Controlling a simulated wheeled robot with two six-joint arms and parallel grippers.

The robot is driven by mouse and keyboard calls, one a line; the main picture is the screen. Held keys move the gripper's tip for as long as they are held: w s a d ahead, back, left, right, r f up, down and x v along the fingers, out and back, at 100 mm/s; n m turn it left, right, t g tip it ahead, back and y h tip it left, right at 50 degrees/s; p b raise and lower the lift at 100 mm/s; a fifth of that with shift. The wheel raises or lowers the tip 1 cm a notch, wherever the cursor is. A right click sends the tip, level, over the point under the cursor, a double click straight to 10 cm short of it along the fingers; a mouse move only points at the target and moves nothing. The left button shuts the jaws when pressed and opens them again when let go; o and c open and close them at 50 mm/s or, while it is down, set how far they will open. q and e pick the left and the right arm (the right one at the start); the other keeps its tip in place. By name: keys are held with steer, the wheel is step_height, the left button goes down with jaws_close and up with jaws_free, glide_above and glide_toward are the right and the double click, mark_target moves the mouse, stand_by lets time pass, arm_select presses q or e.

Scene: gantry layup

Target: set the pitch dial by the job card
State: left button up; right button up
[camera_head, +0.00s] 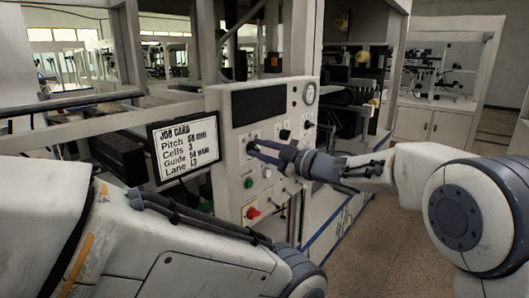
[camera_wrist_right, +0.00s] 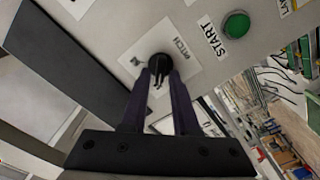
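The job card (camera_head: 184,147) hangs left of the control panel (camera_head: 231,190). It appears to read Pitch 58 mm, though the digits are small; Cells 3, Guide and Lane lines follow. My right gripper (camera_head: 253,147) reaches the panel's left part from the right. In the right wrist view the black pitch dial (camera_wrist_right: 160,64) lies at the fingertips, beside the PITCH label (camera_wrist_right: 180,42). The fingers (camera_wrist_right: 160,78) overlap its near edge with a narrow gap between them; I cannot tell whether they press on it. The dial's setting is hidden. My left gripper is out of view.
A green START button (camera_wrist_right: 236,24) sits near the dial. A red knob (camera_head: 252,212) is lower on the panel, and a round gauge (camera_head: 310,93) is at its upper right. Open floor (camera_head: 385,230) lies right of the machine. My left arm crosses the lower left foreground.

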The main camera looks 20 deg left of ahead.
steer(key=shift+o, duration=0.3)
steer(key=shift+w+d+f, duration=0.1)
steer(key=shift+d+f, duration=0.05)
steer(key=shift+d, duration=0.2)
steer(key=b+v, duration=0.2)
steer(key=v, duration=0.8)
steer(key=shift+b, duration=0.3)
